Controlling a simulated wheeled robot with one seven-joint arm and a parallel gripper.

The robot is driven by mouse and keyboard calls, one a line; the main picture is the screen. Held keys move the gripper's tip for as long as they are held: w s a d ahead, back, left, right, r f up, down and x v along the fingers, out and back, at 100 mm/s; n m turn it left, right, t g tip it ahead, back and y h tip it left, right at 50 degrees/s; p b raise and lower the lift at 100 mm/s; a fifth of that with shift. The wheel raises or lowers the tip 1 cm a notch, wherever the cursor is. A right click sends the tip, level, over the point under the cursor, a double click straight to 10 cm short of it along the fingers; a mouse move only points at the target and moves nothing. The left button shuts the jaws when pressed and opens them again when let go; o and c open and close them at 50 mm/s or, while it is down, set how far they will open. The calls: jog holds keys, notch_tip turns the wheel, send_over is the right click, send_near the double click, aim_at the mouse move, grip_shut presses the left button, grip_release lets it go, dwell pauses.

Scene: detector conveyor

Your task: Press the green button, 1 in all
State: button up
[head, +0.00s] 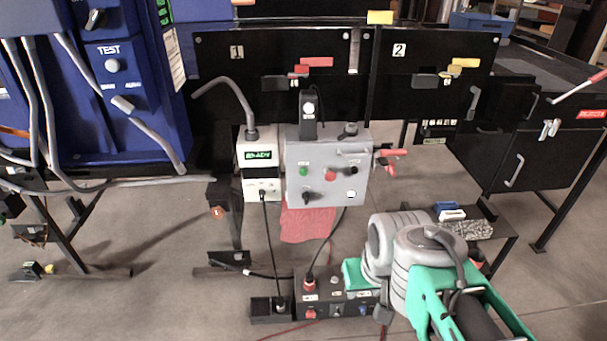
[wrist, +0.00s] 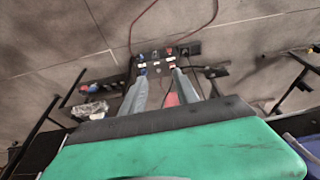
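The green button (head: 303,171) is a small round cap at the upper left of the front of a grey control box (head: 326,160). A red button (head: 330,175) and a black knob (head: 354,171) sit to its right on the same face. My gripper (wrist: 160,74) shows in the wrist view with its two grey fingers apart and nothing between them. In the head view my arm is at the lower right, below and right of the grey box, and its fingers are hidden. I cannot make out the green button in the wrist view.
A white unit with a green READY display (head: 261,155) adjoins the box on the left. A black switch box (head: 335,296) lies low in front, also seen in the wrist view (wrist: 152,66). Cables hang between them. A blue cabinet (head: 130,90) stands left.

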grip_shut()
dwell(1.5)
